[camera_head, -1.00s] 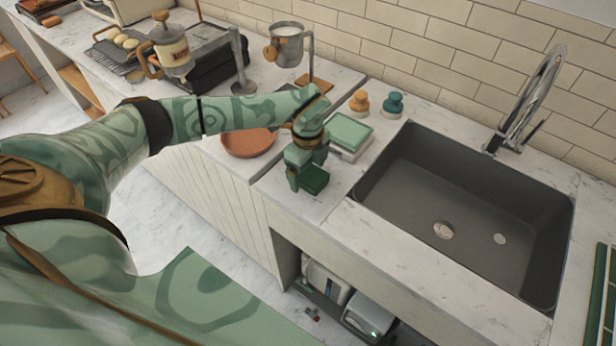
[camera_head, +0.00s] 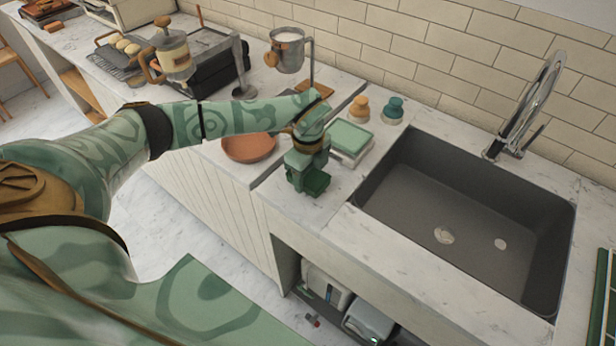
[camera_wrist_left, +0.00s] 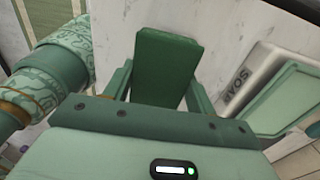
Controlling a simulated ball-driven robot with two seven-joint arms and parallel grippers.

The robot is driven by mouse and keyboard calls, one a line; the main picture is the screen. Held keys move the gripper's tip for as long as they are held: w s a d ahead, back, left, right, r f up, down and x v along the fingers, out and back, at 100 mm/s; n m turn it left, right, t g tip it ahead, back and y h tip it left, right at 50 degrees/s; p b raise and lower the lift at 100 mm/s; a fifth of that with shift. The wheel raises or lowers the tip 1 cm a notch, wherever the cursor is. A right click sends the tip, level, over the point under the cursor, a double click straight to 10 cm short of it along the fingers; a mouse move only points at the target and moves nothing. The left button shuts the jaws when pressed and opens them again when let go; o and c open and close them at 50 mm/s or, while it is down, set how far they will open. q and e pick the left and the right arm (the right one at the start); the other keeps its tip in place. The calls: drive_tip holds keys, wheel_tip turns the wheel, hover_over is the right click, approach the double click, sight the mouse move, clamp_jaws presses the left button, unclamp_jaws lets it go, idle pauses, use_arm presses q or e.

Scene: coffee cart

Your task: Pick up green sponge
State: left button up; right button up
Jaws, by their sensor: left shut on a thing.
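The green sponge (camera_head: 316,183) is a dark green block at the left of the sink, over the counter strip. My left gripper (camera_head: 308,178) is shut on it. In the left wrist view the sponge (camera_wrist_left: 166,68) stands out between the two fingers of my left gripper (camera_wrist_left: 158,85), with its far part past their tips. I cannot tell whether the sponge touches the counter. My right gripper is not in view.
The sink (camera_head: 455,215) lies to the right of the sponge. A soap box with a pale green lid (camera_head: 350,137) stands just behind my gripper. A brown bowl (camera_head: 248,148) is to the left. Orange (camera_head: 359,108) and teal (camera_head: 393,109) knobbed items stand at the back.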

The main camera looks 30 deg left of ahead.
use_arm(q)
drive_tip(key=s+a+r+p, duration=0.1)
drive_tip(key=s+a+r, duration=0.7)
drive_tip(key=s+r, duration=0.3)
drive_tip(key=shift+s+r, duration=0.35)
